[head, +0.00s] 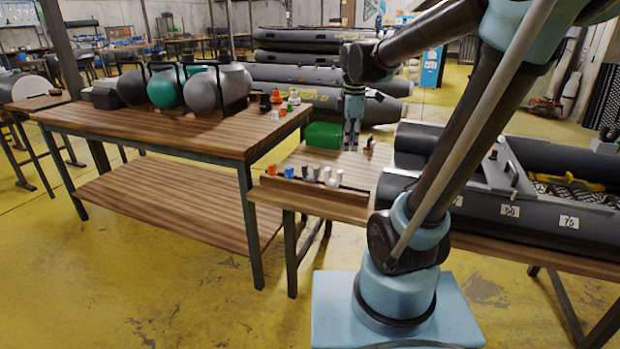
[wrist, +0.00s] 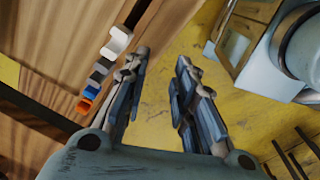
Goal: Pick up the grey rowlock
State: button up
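A row of small rowlocks stands along a wooden strip (head: 312,188) at the front of the small bench. From left they are an orange one (head: 272,170), a blue one (head: 289,172), then grey and pale ones (head: 316,172). In the wrist view the row runs from orange (wrist: 84,105) and blue (wrist: 91,92) through darker and grey pieces to a white one (wrist: 117,42). The grey rowlock (wrist: 104,66) lies among these, left of my fingers. My gripper (head: 351,142) points down over the bench, and in the wrist view it (wrist: 163,58) is open and empty.
A green box (head: 323,135) stands behind the row, left of my gripper. A grey inflatable boat (head: 530,180) lies on the bench to the right. A larger table (head: 150,135) with round floats stands at left. Yellow floor lies in front.

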jog(key=w+a+r+n, duration=0.1)
jog(key=w+a+n, duration=0.5)
jog(key=w, duration=0.1)
jog(key=n+g, duration=0.1)
jog(key=n, duration=0.6)
send_over(305, 165)
jog(key=f, duration=1.3)
jog(key=shift+w+d, duration=0.1)
jog(key=shift+w, duration=0.1)
jog(key=shift+f, duration=2.7)
grip_shut()
